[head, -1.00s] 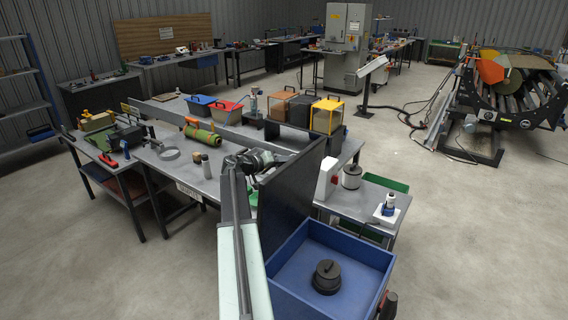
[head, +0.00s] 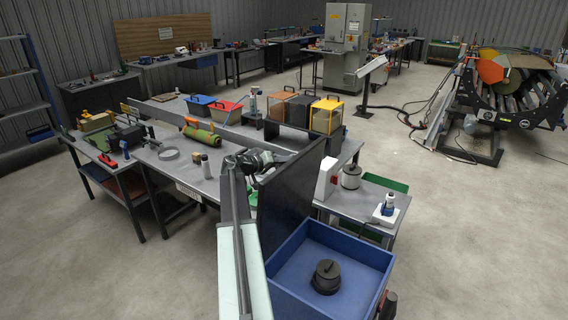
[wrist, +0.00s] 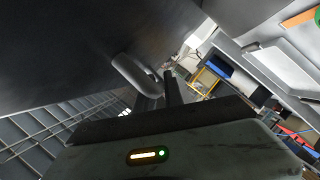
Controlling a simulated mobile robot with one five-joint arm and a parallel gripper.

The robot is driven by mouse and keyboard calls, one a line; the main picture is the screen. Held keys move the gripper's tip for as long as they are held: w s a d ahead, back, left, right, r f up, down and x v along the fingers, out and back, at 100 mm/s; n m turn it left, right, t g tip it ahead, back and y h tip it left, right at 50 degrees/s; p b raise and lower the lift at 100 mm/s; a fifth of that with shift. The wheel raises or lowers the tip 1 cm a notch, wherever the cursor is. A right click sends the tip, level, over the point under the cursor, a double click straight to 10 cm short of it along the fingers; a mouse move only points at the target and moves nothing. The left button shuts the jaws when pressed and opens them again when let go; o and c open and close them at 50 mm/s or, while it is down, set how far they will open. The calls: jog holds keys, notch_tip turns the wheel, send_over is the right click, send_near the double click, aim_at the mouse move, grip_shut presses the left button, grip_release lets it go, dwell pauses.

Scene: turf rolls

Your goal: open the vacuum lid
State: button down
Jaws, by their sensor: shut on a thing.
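The vacuum lid appears to be the large dark panel (head: 290,195) standing steeply tilted in the middle of the head view. It fills the upper left of the wrist view (wrist: 70,50). A grey bent handle (wrist: 135,75) sticks out from it. My gripper (head: 255,162) is at the panel's upper left side in the head view. In the wrist view my gripper (wrist: 163,92) is shut on the handle. The head view does not show the grip clearly. What lies behind the panel is hidden.
A blue tray (head: 375,258) with a black knobbed weight (head: 326,276) is at the front right. Coloured bins stand behind. Open floor lies left and right.

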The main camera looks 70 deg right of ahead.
jog(key=shift+f, duration=0.1)
jog(key=w+d+f+n+g+b, duration=0.1)
jog(key=w+d+b, duration=0.1)
jog(key=w, duration=0.7)
jog(key=shift+d+n+b, duration=0.15)
jog(key=shift+n+b, duration=0.2)
jog(key=shift+n, duration=0.05)
jog(key=shift+w, duration=0.1)
jog(key=c, duration=1.5)
grip_release()
jog(key=shift+o, duration=0.2)
